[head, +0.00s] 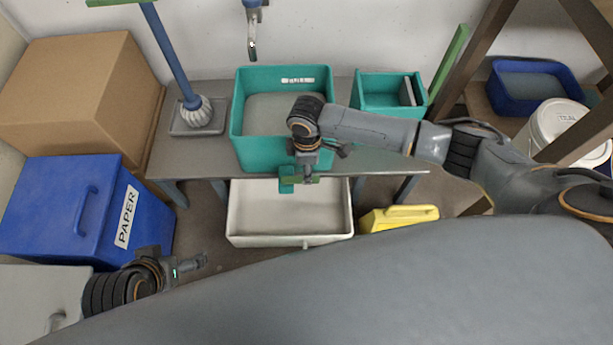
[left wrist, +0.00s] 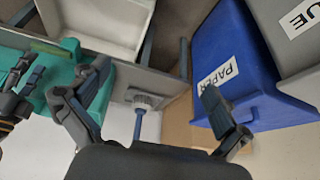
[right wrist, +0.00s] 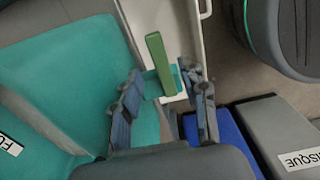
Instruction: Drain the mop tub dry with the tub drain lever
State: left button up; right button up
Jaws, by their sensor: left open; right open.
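The teal mop tub (head: 240,110) stands on a grey bench with grey liquid inside. A green drain lever (head: 299,181) sits on a teal spout (head: 286,178) at the tub's front, above a white basin (head: 236,210). My right gripper (head: 310,174) is open at the lever. In the right wrist view the green lever (right wrist: 158,62) shows between its open fingers (right wrist: 163,100); I cannot tell whether they touch it. My left gripper (head: 198,263) is open and empty at the lower left, near the blue paper bin. The lever also shows in the left wrist view (left wrist: 50,48).
A mop (head: 195,113) with a blue handle stands on a grey tray at the left. A smaller teal container (head: 375,105) is right of the tub. A blue paper bin (head: 60,205), a cardboard box (head: 80,75) and a yellow item (head: 395,219) stand around the bench.

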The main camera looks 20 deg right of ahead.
aim_at(300, 180)
notch_tip(300, 180, down, 4)
jog(key=shift+f+b, duration=0.1)
jog(key=shift+b, duration=0.6)
pick_arm(q)
jog(key=w+d+r+t+h, duration=0.1)
jog(key=w+r+t, duration=0.3)
jog(key=w, duration=0.4)
jog(key=shift+d+t, duration=0.3)
jog(key=shift+d, duration=0.5)
pick_arm(e)
jog(key=shift+f, duration=0.1)
grip_shut()
